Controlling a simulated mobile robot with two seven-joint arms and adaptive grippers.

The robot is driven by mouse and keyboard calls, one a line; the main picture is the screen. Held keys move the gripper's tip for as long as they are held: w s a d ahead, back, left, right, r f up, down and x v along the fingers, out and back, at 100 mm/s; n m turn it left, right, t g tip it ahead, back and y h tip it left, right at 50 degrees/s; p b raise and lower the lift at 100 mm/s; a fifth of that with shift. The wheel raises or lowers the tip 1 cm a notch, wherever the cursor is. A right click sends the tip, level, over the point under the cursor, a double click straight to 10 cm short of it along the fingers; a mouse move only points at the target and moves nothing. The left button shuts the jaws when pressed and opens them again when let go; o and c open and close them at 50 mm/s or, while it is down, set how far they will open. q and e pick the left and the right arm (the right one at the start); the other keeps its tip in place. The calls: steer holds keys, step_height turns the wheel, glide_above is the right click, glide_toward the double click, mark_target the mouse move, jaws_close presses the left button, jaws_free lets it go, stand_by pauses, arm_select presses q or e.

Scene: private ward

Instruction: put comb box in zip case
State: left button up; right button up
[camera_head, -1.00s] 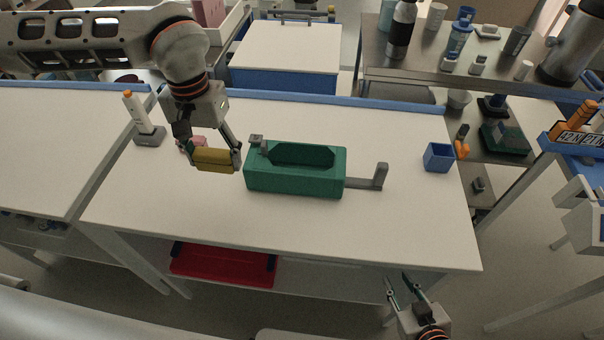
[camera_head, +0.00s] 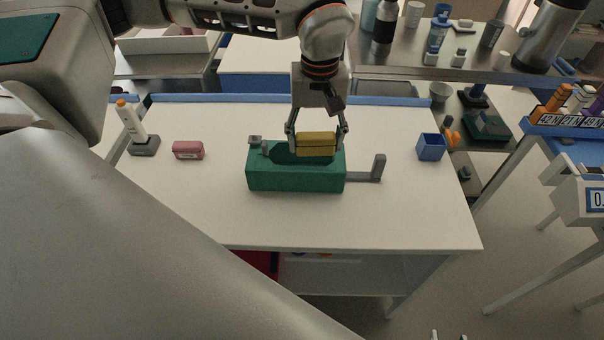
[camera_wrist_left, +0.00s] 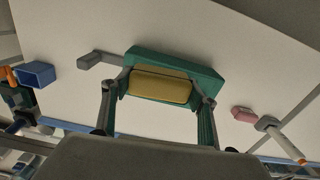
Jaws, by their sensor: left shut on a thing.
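The yellow box (camera_head: 316,138), which I take for the comb box, is held level between the fingers of my left gripper (camera_head: 316,145). It is over the opening of the green case (camera_head: 295,179), which I take for the zip case, towards its right end. In the left wrist view the yellow box (camera_wrist_left: 160,87) sits between both fingers, with the green case (camera_wrist_left: 178,61) behind it. I cannot tell whether the box touches the case. The tips of my right gripper (camera_head: 448,336) show apart at the bottom edge; the rest is out of frame.
The case has a grey tab (camera_head: 378,167) at its right. A pink box (camera_head: 188,150) and a white pen-like device on a grey stand (camera_head: 145,146) are at left. A blue cup (camera_head: 431,147) is at right. The table's front (camera_head: 350,225) is clear.

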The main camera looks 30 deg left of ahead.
mark_target(308, 166)
arm_select(q)
steer(key=n, duration=0.2)
steer(key=shift+w+r+n, duration=0.2)
steer(key=shift+w+n, duration=0.1)
steer(key=shift+w, duration=0.05)
steer(key=shift+w+a+r+n, duration=0.1)
steer(key=shift+w+r+n, duration=0.1)
steer(key=shift+n, duration=1)
steer(key=w+a+r+n+b, duration=0.1)
steer(key=a+r+n, duration=0.1)
steer(key=n, duration=1.1)
steer(key=w+a+r+n, duration=0.2)
steer(key=n, duration=1.1)
step_height(308, 166, down, 19)
steer(key=shift+s+d+f, duration=0.1)
steer(key=shift+s+f, duration=0.05)
steer(key=shift+f, duration=0.05)
steer(key=shift+f, duration=0.15)
steer(key=o, duration=0.8)
